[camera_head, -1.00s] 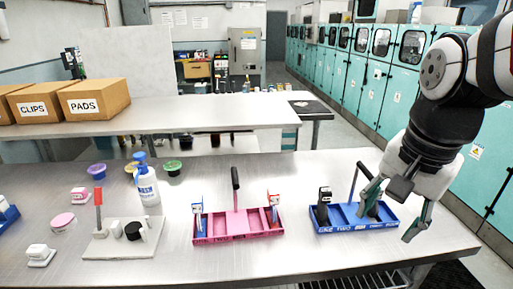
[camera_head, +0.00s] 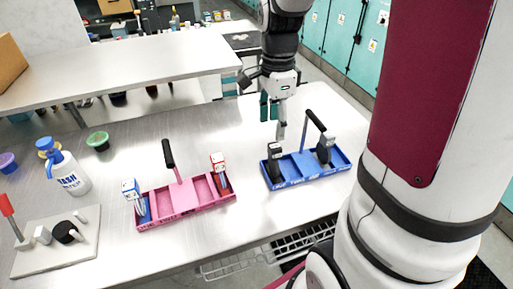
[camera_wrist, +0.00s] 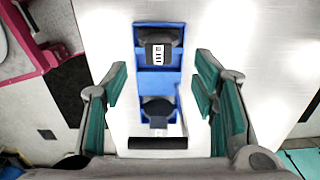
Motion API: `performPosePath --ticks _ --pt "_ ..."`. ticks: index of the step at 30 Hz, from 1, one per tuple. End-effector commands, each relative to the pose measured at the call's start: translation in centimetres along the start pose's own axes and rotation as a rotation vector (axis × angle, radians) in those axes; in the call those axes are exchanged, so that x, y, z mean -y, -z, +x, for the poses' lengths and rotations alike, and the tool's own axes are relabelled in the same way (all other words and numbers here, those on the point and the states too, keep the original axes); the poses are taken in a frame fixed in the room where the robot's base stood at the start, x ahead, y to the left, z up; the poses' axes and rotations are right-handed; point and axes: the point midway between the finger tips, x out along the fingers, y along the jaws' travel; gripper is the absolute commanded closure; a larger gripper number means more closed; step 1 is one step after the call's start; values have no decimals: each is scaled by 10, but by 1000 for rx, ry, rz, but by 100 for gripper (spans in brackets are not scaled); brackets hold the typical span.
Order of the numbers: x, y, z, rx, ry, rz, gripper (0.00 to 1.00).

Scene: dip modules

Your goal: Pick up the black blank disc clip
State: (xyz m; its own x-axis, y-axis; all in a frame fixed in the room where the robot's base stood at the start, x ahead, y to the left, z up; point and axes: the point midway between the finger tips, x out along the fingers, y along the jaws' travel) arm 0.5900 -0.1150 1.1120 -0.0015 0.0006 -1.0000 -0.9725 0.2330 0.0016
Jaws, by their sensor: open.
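A blue tray (camera_head: 301,168) on the metal table holds two black clips. In the head view one clip (camera_head: 275,162) stands at its left end and another (camera_head: 326,148) at its right end. In the wrist view the upper clip (camera_wrist: 160,50) has a white marked label, and the lower one (camera_wrist: 157,110) shows a plain dark round top, fitting a blank disc. I cannot surely match the clips between views. My gripper (camera_head: 273,120) is open and empty, behind the tray. In the wrist view its teal fingers (camera_wrist: 162,85) are apart, on either side of the tray.
The blue tray's black-topped handle (camera_head: 316,121) rises between the clips. A pink tray (camera_head: 187,202) with red and blue clips stands to the left. A white base with parts (camera_head: 56,261) and a wash bottle (camera_head: 69,173) are farther left. Table behind the pink tray is clear.

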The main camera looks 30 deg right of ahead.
Motion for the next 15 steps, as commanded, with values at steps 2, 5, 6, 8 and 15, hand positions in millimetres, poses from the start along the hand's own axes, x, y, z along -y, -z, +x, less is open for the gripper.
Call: performPosePath --ticks 2,5,6,8,15 --pt "-1 0 15 0 -3 0 47" --pt "0 0 27 0 -2 -1 47" --pt "0 0 31 0 -1 -1 47" --pt "0 0 34 0 0 -2 47" --pt "-2 3 56 0 -4 -1 47"
